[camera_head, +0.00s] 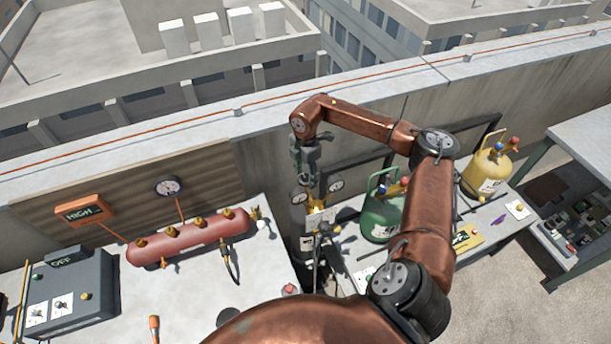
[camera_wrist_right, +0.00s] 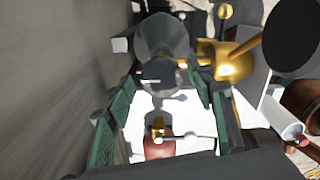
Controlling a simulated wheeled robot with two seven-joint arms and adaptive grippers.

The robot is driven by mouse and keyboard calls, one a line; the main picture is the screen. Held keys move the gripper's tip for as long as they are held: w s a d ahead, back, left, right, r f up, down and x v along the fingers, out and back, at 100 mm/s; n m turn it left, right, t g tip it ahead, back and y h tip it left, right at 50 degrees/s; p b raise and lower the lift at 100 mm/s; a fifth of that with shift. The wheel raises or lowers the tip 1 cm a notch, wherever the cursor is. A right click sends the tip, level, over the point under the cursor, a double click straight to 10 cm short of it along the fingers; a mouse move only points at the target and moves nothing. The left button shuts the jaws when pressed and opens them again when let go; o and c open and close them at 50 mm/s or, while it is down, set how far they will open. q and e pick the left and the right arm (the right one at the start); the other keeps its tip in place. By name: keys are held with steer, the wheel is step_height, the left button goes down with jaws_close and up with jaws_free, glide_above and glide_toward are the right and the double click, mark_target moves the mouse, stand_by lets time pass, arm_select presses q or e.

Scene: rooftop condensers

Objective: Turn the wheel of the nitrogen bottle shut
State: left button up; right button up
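The nitrogen bottle (camera_head: 298,225) appears to be the dark grey cylinder standing at the wall, with a brass regulator and two gauges (camera_head: 335,184) at its top. My right gripper (camera_head: 308,165) points down just above the bottle's top. In the right wrist view its fingers (camera_wrist_right: 168,112) are spread wide, with a gap between them. A dark round piece (camera_wrist_right: 164,73), perhaps the wheel, shows near the gap in front of the grey bottle shoulder (camera_wrist_right: 160,35). I cannot tell whether the fingers touch it. In the head view the gripper hides the wheel. My left gripper is out of view.
A red manifold (camera_head: 190,238) with brass valves lies on the bench left of the bottle, beside a grey control box (camera_head: 70,290). A green bottle (camera_head: 380,222) stands close on the right, a yellow one (camera_head: 487,172) farther right. The parapet wall runs behind.

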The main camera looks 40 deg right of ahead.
mark_target(305, 178)
steer(key=shift+o, duration=0.2)
step_height(305, 178, up, 12)
stand_by(0.6)
stand_by(0.4)
